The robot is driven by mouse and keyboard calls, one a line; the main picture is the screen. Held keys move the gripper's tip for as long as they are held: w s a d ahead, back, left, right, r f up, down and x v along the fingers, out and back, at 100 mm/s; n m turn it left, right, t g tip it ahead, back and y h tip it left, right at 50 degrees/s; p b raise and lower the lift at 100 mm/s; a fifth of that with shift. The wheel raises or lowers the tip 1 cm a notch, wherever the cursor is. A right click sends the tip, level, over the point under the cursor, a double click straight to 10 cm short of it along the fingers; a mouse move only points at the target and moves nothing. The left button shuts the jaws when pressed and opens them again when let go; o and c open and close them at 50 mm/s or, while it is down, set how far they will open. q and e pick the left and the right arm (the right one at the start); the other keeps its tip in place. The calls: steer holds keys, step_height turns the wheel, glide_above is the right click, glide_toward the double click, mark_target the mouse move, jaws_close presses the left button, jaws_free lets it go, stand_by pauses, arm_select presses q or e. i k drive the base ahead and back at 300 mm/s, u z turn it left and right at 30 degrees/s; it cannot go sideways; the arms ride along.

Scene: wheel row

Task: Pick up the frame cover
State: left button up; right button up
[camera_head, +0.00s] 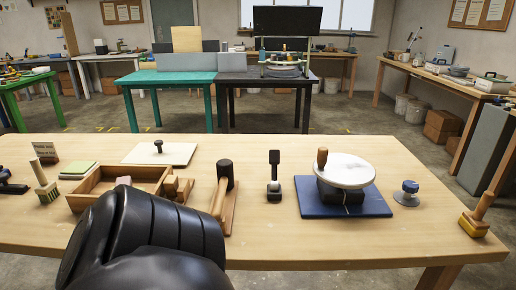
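A flat white panel with a dark upright knob, which looks like the frame cover (182,157), lies on the wooden table behind the open wooden box. A black arm link of mine fills the lower left foreground and hides part of the box and the table's front. I see no gripper fingers; the arm's far end is hidden behind its own bulk. No second arm shows.
The open wooden box (97,181) holds small blocks. The front right of the table (340,238) is clear.

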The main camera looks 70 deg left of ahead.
mark_target(157, 153)
steer(key=z, duration=0.25)
steer(key=i, duration=4.05)
steer(key=u, duration=2.85)
steer(key=i, duration=4.55)
steer(key=u, duration=2.6)
steer(key=i, duration=1.65)
steer(key=u, duration=0.05)
